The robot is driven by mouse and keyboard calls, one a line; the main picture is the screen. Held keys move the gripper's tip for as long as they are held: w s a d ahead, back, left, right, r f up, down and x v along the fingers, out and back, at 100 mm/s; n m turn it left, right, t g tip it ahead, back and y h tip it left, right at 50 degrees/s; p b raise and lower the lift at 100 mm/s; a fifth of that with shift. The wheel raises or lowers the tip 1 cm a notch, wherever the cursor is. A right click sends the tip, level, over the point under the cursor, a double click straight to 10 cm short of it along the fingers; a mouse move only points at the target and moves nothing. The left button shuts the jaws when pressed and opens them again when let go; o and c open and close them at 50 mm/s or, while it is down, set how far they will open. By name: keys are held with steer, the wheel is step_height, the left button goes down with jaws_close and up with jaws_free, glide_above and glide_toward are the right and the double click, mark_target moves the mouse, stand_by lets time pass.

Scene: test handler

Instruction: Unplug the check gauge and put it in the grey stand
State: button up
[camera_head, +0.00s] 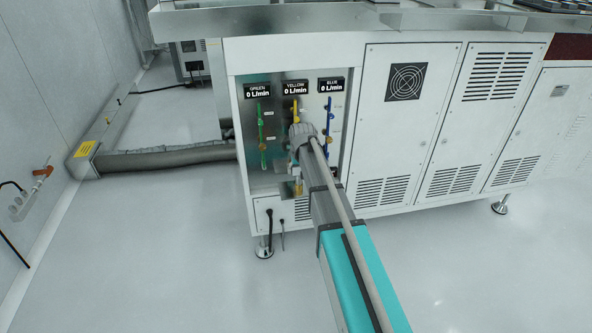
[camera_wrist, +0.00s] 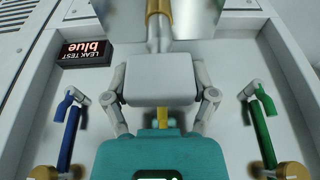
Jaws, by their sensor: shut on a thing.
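My gripper (camera_wrist: 160,76), with its teal body and two grey fingers, is in the middle of the wrist view. Its fingers are shut on the sides of a pale grey block, which appears to be the check gauge (camera_wrist: 160,88). A grey stem runs from the block toward a brass fitting (camera_wrist: 158,12) at the top of the view. I cannot tell whether they are joined. In the head view my arm covers the gauge and most of the middle, yellow line (camera_head: 295,112). I cannot make out the grey stand in either view.
The panel recess has a green line (camera_head: 262,140) on the left and a blue line (camera_head: 328,118) on the right, close beside my gripper. Three flow displays (camera_head: 295,88) read 0 L/min. White cabinet doors (camera_head: 388,120) stand to the right.

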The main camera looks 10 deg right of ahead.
steer(key=o, duration=0.5)
steer(key=c, duration=0.6)
steer(key=shift+c, duration=0.9)
steer(key=shift+r+p, duration=0.8)
steer(key=shift+r+p, duration=0.75)
steer(key=shift+r, duration=0.05)
